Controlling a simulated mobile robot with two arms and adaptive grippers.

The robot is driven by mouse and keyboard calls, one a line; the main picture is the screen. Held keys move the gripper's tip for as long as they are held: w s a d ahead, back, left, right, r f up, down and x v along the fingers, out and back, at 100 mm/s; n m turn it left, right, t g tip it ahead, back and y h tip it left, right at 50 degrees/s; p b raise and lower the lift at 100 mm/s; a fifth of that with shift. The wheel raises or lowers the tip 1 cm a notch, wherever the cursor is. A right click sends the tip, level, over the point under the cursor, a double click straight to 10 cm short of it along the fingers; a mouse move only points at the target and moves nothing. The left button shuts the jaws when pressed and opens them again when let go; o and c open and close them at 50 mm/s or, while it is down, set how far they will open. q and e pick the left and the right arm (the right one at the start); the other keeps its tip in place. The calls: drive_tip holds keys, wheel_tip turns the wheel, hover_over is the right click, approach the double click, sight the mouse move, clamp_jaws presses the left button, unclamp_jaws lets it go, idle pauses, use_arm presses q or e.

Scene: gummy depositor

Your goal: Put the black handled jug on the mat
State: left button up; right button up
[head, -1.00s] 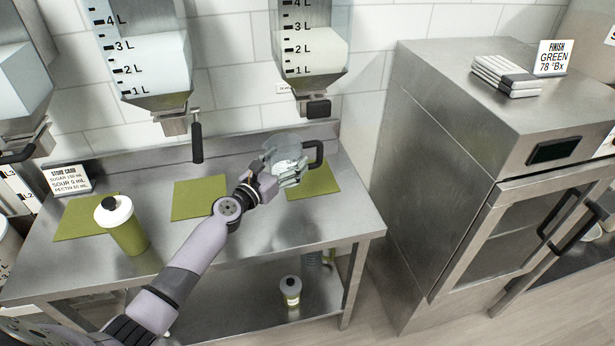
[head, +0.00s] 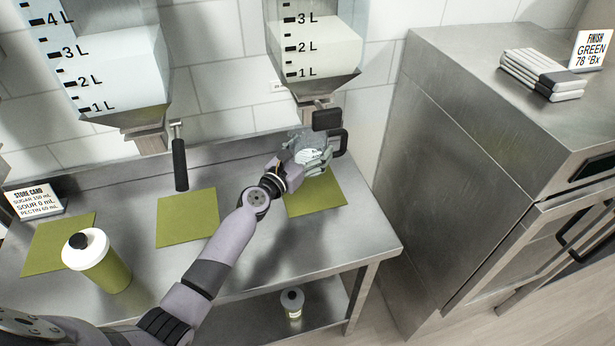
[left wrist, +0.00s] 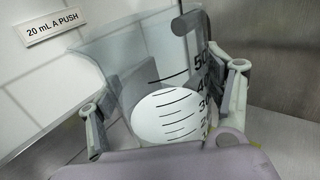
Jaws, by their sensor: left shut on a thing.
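The clear measuring jug (head: 308,141) with the black handle (head: 341,143) is in my left gripper (head: 312,161), whose fingers are shut around its body. It sits at the right dispenser, just below the black tap, over the back of the right green mat (head: 320,199). The gripper hides part of the jug, and I cannot tell whether its base touches anything. In the left wrist view the jug (left wrist: 135,75) stands between the two fingers (left wrist: 165,105), with black volume marks and a white oval scale on its wall. My right gripper is out of view.
The right dispenser's black tap (head: 326,119) is very close above the jug. Another tap handle (head: 180,165) hangs over the middle mat (head: 187,218). A green bottle with a white lid (head: 107,270) stands at the left mat (head: 50,250). A steel cabinet (head: 450,150) bounds the right.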

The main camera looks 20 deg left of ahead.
use_arm(q)
drive_tip(key=f+b, duration=0.1)
drive_tip(key=f, duration=0.1)
drive_tip(key=f+b, duration=0.1)
drive_tip(key=shift+s+d+f+b, duration=0.25)
drive_tip(key=shift+s+f+b, duration=0.05)
drive_tip(key=shift+s, duration=0.1)
drive_tip(key=shift+f, duration=0.15)
drive_tip(key=shift+w+a+f, duration=0.1)
drive_tip(key=shift+w+f, duration=0.05)
drive_tip(key=shift+f, duration=0.1)
wheel_tip(320, 180, down, 3)
drive_tip(key=b, duration=0.3)
drive_tip(key=shift+f+b, duration=0.2)
drive_tip(key=shift+b, duration=0.1)
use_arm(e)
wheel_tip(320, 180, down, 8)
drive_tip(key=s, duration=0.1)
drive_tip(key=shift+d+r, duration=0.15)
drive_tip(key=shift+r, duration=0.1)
